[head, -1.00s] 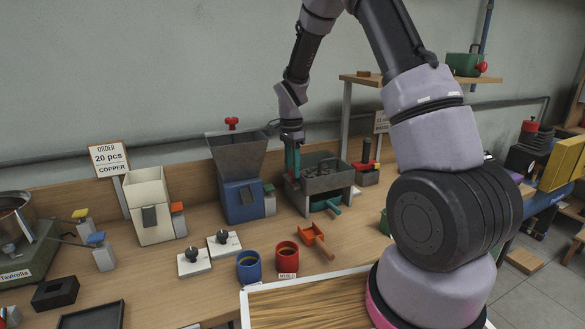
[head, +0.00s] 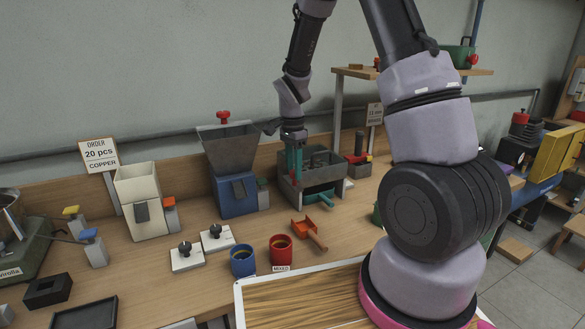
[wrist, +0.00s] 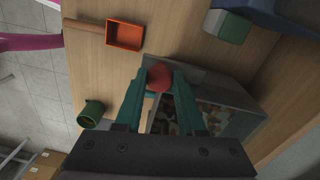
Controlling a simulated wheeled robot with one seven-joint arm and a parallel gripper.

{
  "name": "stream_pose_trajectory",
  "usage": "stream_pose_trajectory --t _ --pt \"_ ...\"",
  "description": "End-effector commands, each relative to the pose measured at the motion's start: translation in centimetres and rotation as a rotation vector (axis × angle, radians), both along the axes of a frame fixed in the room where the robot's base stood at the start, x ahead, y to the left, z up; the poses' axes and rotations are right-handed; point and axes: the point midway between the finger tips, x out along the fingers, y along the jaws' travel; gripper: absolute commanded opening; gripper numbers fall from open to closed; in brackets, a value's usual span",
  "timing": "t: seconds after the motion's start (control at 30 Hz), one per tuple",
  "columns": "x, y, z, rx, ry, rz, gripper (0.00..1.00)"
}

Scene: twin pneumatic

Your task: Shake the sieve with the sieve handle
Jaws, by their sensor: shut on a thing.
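The sieve (head: 325,176) is a grey box on a stand at the back of the bench. In the wrist view the sieve (wrist: 232,98) holds several small copper-coloured and pale pieces. My gripper (head: 294,174) is at the sieve's left side, pointing down. In the wrist view my gripper (wrist: 159,82) has its teal fingers closed around the red sieve handle (wrist: 158,77). The fingers hide part of the handle and the near side of the sieve. A teal tray (head: 318,195) shows under the sieve.
A blue hopper machine (head: 237,196) stands left of the sieve. An orange scoop (head: 303,228), red cup (head: 281,249) and blue cup (head: 243,261) are in front. A red-handled tool (head: 358,160) stands close on the right. Bench between scoop and sieve is clear.

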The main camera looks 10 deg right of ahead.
Motion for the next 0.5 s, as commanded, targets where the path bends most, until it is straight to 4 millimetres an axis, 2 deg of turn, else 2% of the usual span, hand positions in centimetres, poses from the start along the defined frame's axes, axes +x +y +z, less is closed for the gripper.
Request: stream_pose_trajectory --t 0.03,0.1,0.37,0.5 --pt "0.06 0.03 0.06 0.001 -0.002 0.0 0.5" --pt "0.07 0.03 0.06 0.001 -0.002 0.0 0.69" --pt "0.05 0.02 0.04 0.0 -0.001 0.0 0.69" --pt "0.15 0.04 0.78 0.0 -0.004 0.001 0.69"
